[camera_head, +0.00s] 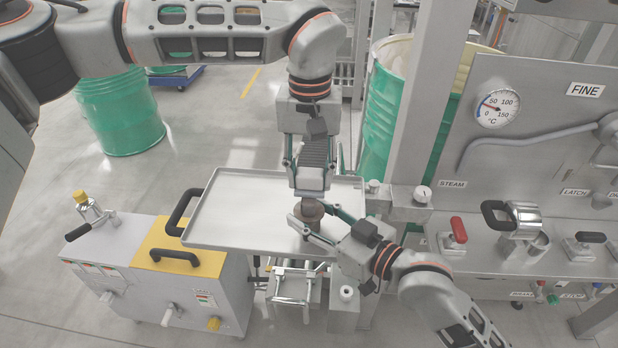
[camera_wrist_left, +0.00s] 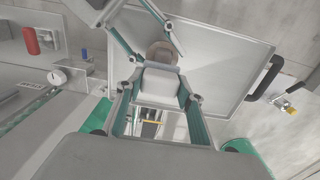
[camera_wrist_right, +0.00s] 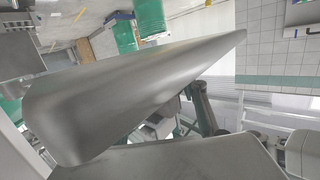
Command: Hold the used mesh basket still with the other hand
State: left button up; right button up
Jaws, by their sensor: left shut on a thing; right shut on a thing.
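The used mesh basket (camera_head: 309,211) is a small brownish-grey round piece above the front right part of the tray. It also shows in the left wrist view (camera_wrist_left: 160,54), partly hidden by the grippers. My left gripper (camera_head: 309,196) comes down from above and is shut on its top. My right gripper (camera_head: 316,220) reaches in from the lower right, its two fingers shut around the basket's side below the left gripper. The mesh itself is too small to make out. In the right wrist view a large grey shape hides the basket.
The grey tray (camera_head: 235,195) lies beneath the grippers, its left and middle bare. A cart with a yellow top (camera_head: 180,246) stands at left. The steel panel with a gauge (camera_head: 497,108), a red-handled valve (camera_head: 458,230) and a post (camera_head: 422,100) stand close on the right.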

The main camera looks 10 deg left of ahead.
pick_arm(q)
jog(key=s, duration=0.3)
jog(key=shift+s, duration=0.3)
jog(key=shift+w, duration=1.85)
jog(key=s, duration=0.4)
jog(key=w, duration=0.4)
jog(key=shift+s, duration=1.85)
jog(key=shift+s+r, duration=0.1)
jog(key=shift+r, duration=0.05)
notch_tip(320, 180, up, 8)
